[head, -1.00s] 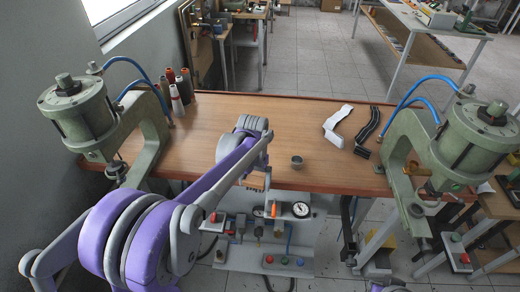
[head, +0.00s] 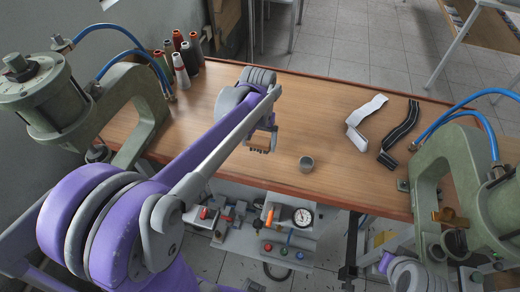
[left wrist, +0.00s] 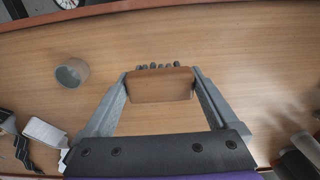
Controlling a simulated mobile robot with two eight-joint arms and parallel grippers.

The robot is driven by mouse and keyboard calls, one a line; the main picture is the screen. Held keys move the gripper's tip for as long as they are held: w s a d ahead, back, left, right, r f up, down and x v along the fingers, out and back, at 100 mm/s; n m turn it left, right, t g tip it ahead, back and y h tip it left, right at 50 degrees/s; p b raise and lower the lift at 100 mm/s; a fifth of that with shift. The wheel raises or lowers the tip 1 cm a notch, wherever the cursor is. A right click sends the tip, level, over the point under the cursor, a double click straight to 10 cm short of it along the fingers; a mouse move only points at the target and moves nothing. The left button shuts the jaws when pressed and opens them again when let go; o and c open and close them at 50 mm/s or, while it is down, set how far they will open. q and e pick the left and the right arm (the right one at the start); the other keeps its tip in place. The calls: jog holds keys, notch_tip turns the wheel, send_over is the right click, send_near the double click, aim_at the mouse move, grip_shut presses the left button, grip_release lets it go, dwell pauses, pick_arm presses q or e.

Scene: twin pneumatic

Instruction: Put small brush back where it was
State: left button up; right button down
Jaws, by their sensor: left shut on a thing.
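The small brush (left wrist: 160,86) is a brown wooden block with a row of dark bristle tufts along one side. My left gripper (left wrist: 160,78) is shut on it, one finger at each end. In the head view the left gripper (head: 262,136) reaches over the table, with the brush (head: 258,150) at its tip, left of a small grey cup. The brush appears to be held above the wood, but the exact gap cannot be told. Only part of my right arm shows at the lower right; its gripper does not show.
The wooden table (head: 235,165) has free room around the brush. The grey cup (head: 306,163) stands near the front edge. White strap (head: 362,120) and black strap (head: 400,132) lie right. Thread spools (head: 185,62) stand back left. Green presses (head: 130,105) (head: 450,165) flank the table.

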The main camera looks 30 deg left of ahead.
aim_at(259, 151)
pick_arm(q)
jog(key=shift+w+f, duration=0.2)
jog(key=shift+f, duration=2.1)
jog(key=shift+f, duration=0.25)
jog(key=o, duration=0.9)
jog(key=shift+o, duration=0.2)
jog(key=shift+r, duration=0.1)
